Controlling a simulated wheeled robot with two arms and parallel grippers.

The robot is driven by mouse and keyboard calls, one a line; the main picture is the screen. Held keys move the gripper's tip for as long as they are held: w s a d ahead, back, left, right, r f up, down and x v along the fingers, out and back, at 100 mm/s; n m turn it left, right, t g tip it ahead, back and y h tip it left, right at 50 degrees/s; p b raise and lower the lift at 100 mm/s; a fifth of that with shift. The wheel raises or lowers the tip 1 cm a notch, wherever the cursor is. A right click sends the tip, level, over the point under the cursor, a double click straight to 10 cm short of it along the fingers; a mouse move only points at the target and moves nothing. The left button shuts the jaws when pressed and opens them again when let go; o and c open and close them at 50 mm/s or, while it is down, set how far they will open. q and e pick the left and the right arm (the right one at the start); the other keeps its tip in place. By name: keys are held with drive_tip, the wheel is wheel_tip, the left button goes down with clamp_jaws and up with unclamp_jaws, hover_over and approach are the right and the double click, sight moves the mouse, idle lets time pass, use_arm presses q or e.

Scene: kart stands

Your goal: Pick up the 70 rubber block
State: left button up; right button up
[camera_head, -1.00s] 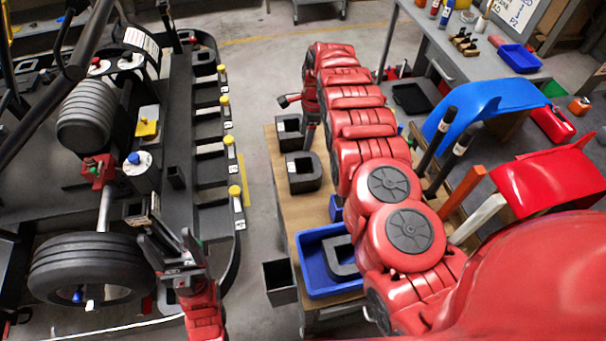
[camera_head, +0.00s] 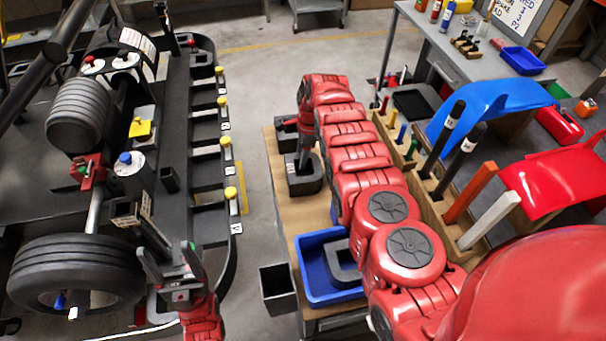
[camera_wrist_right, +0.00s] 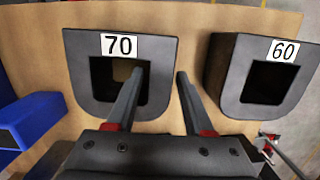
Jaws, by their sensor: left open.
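The 70 rubber block (camera_wrist_right: 82,78) is dark, with a white number label and a square hole, and lies on the wooden table top beside the 60 block (camera_wrist_right: 223,80). In the head view the 70 block (camera_head: 308,184) is the dark block nearer the blue tray. My right gripper (camera_wrist_right: 160,74) is open over its right side. One finger overlaps the hole and the other is just past the outer edge, with the side wall between them. I cannot tell how deep the fingers reach. My left gripper (camera_head: 168,250) is open and empty near the kart's wheel.
The blue tray (camera_head: 312,291) with another dark block (camera_head: 344,268) stands on the table's near part. A black open box (camera_head: 279,290) hangs at its left edge. Upright coloured handles (camera_head: 470,192) line its right side. The kart stand (camera_head: 206,160) is left, across a floor gap.

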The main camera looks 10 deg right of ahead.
clamp_jaws()
idle(1.1)
